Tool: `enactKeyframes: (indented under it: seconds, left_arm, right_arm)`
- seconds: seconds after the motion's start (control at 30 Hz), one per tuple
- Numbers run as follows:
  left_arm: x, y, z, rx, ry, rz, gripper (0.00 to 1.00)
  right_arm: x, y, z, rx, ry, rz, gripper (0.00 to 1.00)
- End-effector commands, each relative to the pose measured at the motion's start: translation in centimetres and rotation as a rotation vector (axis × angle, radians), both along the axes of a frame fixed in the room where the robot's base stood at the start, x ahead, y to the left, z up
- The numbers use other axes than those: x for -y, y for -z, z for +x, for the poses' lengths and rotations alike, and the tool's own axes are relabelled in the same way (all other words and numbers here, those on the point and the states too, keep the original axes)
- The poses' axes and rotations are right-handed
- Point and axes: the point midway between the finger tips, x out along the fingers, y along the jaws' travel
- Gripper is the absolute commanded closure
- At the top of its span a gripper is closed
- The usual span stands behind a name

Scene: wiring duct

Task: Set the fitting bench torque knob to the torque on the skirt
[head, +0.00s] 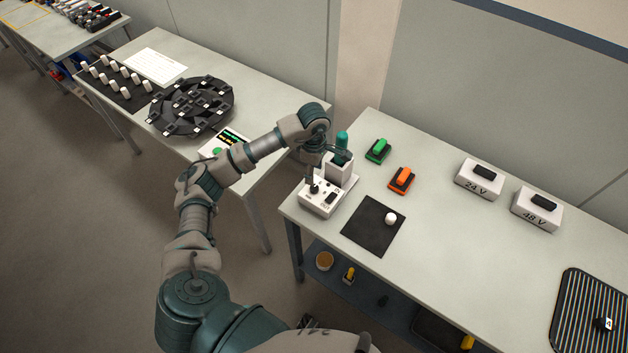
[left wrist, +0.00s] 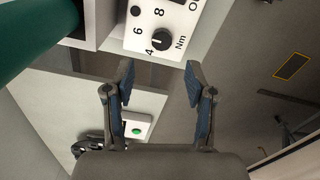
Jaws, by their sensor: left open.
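The torque knob (left wrist: 160,40) is a small black dial on a white box, with printed 6, 8 and Nm around it in the left wrist view. A pale mark on it points roughly to picture left. In the head view the white box (head: 320,204) stands at the near left corner of the right bench, its knob (head: 314,188) on top. My left gripper (left wrist: 160,78) is open and empty, its fingertips short of the knob and not touching it. In the head view its fingers are hard to make out. I cannot read a torque on any skirt. My right gripper is not in view.
A teal tool (head: 342,146) stands in a white holder (head: 340,168) close behind the knob. Green (head: 378,149) and orange (head: 401,178) parts lie to its right. A black mat (head: 372,236) with a white piece lies in front.

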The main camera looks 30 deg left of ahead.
Motion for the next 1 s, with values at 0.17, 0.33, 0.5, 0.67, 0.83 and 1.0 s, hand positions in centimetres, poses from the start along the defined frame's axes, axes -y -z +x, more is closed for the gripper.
enactKeyframes:
  seconds: [0.17, 0.33, 0.5, 0.67, 0.83, 1.0]
  left_arm:
    - [-0.2, -3.1, 0.1, 0.002, -0.001, 0.0, 0.45]
    - [-0.2, -4.2, 0.0, -0.001, -0.001, -0.001, 0.45]
    - [-0.2, -4.3, 0.0, -0.001, -0.001, 0.0, 0.45]
    - [-0.1, -4.3, 0.0, -0.001, -0.001, 0.0, 0.45]
    - [-0.1, -4.2, 0.0, -0.001, -0.001, 0.0, 0.45]
    - [-0.2, -4.2, 0.0, -0.001, -0.001, 0.0, 0.45]
  right_arm:
    - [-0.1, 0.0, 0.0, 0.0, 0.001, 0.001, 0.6]
    - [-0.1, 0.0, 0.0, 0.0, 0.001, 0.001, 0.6]
    - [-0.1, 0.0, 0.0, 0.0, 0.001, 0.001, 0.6]
    - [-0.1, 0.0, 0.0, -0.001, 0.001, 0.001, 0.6]
    - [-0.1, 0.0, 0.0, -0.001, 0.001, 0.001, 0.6]
    - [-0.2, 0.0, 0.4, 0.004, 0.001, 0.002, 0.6]
